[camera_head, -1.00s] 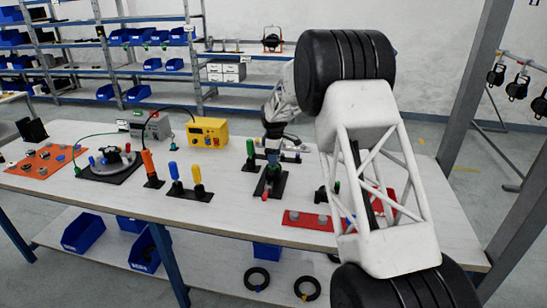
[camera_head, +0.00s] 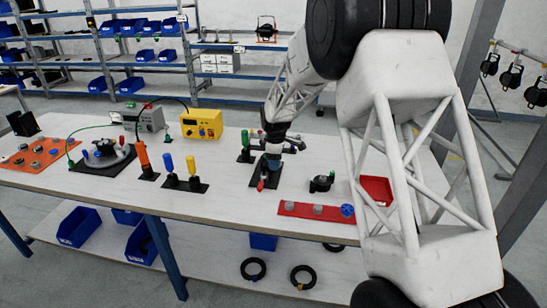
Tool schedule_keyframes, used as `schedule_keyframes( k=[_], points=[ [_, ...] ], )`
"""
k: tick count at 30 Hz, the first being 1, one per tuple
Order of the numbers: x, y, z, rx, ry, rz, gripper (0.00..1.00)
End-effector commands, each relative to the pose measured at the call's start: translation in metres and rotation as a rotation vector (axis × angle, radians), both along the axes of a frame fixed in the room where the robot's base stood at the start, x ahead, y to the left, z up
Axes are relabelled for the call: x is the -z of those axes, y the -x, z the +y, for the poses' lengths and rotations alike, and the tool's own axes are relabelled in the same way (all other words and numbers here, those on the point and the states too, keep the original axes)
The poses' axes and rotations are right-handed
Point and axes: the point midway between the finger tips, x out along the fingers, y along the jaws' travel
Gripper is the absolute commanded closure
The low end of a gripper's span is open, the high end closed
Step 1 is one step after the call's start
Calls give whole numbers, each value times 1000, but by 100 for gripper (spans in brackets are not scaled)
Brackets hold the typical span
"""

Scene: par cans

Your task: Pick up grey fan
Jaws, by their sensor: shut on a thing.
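My gripper (camera_head: 272,158) is at the far end of my white arm, low over a black mat (camera_head: 258,176) near the table's middle. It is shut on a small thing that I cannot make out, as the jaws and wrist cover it. A red-tipped piece (camera_head: 261,186) shows just below the jaws. I cannot single out a grey fan for certain in this view. A small dark round part (camera_head: 321,183) lies on the table right of the gripper.
Blue and yellow-handled screwdrivers (camera_head: 193,170) and an orange one (camera_head: 143,158) stand left of the gripper. A yellow meter (camera_head: 202,124) is behind them. A red holder strip (camera_head: 316,209) and a red tray (camera_head: 376,190) lie to the right, close to my arm.

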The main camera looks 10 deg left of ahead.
Motion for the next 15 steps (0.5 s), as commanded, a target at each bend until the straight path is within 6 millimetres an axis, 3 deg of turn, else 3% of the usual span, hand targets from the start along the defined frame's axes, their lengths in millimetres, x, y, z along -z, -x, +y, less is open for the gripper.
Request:
schedule_keyframes(
  k=[15],
  points=[
    [-2,15,-6,0,0,0,71]
  ],
)
